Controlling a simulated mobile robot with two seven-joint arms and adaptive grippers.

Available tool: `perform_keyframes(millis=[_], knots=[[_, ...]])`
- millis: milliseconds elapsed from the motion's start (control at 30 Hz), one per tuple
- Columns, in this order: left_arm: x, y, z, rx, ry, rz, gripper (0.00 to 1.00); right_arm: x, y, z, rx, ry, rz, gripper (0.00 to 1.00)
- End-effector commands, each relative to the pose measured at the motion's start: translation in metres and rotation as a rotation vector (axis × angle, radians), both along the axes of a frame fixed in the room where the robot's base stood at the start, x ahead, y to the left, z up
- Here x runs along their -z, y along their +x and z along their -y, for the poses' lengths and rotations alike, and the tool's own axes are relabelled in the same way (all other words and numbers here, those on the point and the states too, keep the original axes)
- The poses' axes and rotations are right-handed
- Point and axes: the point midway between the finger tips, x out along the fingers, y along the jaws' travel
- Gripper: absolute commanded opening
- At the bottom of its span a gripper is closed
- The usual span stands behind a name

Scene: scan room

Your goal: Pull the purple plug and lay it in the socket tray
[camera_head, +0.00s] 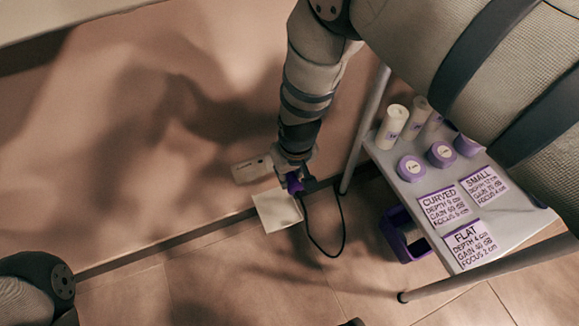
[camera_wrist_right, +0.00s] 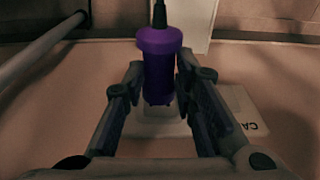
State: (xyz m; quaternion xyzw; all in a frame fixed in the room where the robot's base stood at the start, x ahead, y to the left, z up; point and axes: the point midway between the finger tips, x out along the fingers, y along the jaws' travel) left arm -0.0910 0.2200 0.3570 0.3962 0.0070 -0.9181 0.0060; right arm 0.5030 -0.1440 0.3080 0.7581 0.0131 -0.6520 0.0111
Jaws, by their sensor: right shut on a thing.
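The purple plug (camera_wrist_right: 160,62) stands between the fingers of my right gripper (camera_wrist_right: 160,85), which is shut on it. Its black cord leaves the plug's far end. A pale socket block (camera_wrist_right: 160,128) sits just beyond the plug's near end in the wrist view; I cannot tell whether they touch. In the head view my right gripper (camera_head: 296,181) is low by the wall and partly hides the purple plug (camera_head: 294,184). A cream square piece (camera_head: 277,211), possibly the socket tray, is just below it. My left gripper is out of view.
A labelled pale plate (camera_head: 252,170) is on the wall left of the gripper. A cart (camera_head: 455,178) at right holds white bottles, purple-sided round pieces and cards. A purple bin (camera_head: 400,235) is under it. The cord (camera_head: 342,235) loops near the cart leg.

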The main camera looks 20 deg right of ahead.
Motion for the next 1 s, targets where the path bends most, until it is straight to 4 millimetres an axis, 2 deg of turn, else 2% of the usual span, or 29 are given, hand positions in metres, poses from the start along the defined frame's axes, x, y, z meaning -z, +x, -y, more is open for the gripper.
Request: perform_keyframes(millis=[700, 1000], knots=[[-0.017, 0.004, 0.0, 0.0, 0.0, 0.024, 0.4, -0.001, -0.028, 0.001, 0.0, 0.0, 0.0, 0.0], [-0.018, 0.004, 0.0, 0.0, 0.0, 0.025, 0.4, 0.0, -0.031, 0.001, 0.0, 0.0, 0.0, 0.0]])
